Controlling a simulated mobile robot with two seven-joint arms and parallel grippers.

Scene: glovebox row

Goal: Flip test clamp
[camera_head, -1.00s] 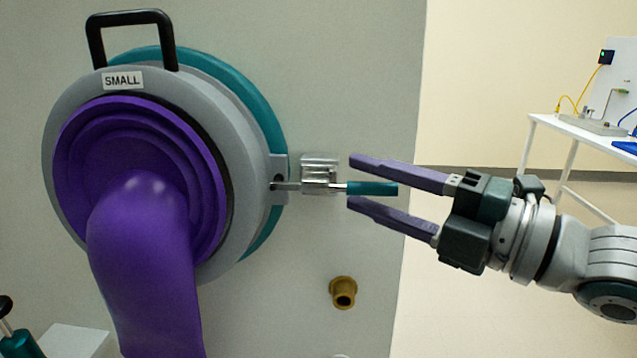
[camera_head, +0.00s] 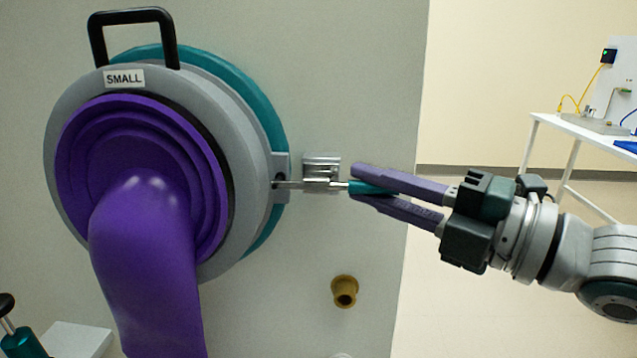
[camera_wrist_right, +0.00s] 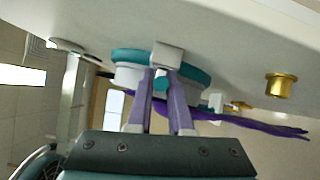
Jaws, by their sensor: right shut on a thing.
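The test clamp (camera_head: 322,172) is a small silver metal latch on the panel, at the right edge of the round port. Its rod reaches left to a grey lug on the port rim, and its teal handle (camera_head: 361,187) points right. My right gripper (camera_head: 356,184) is shut on the teal handle, with a purple finger above and below it. In the right wrist view the purple fingers (camera_wrist_right: 164,92) reach toward the clamp's metal block (camera_wrist_right: 167,55), with a little teal showing between them. My left gripper is not in view.
The grey port ring labelled SMALL (camera_head: 124,78) has a black handle (camera_head: 131,18) on top and a purple glove (camera_head: 147,260) hanging from it. A brass fitting (camera_head: 344,291) sticks out of the panel below the clamp. A white table (camera_head: 575,130) stands far right.

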